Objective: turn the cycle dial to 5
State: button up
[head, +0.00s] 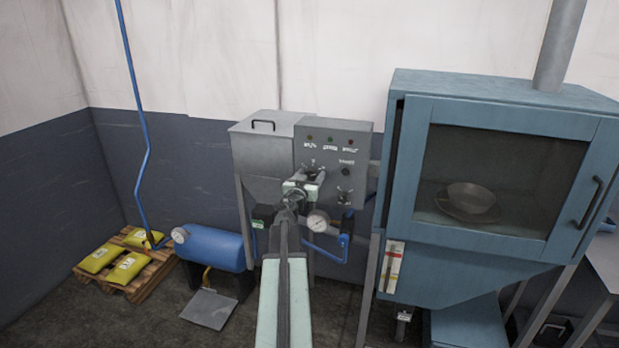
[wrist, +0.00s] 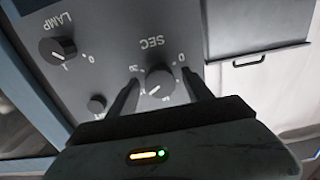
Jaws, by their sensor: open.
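A dark round dial (wrist: 160,82) marked SEC sits on the grey control panel (wrist: 115,30), which appears upside down in the wrist view. A short white line shows on its lower left side. The numbers around it are only partly legible, so its setting cannot be read. My gripper (wrist: 161,77) is open, with one finger on each side of the dial. I cannot tell whether the fingers touch it. In the head view my gripper (head: 304,184) is in front of the lower left part of the panel (head: 359,143) and hides the dial there.
A LAMP knob (wrist: 57,50) and a small black knob (wrist: 97,103) lie left of the dial in the wrist view. A gauge (head: 318,221) and blue pipe are below the panel. A blue cabinet (head: 410,160) with a window stands close at right, a blue tank (head: 215,248) at left.

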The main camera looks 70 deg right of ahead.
jog(key=shift+a, duration=0.1)
grip_shut()
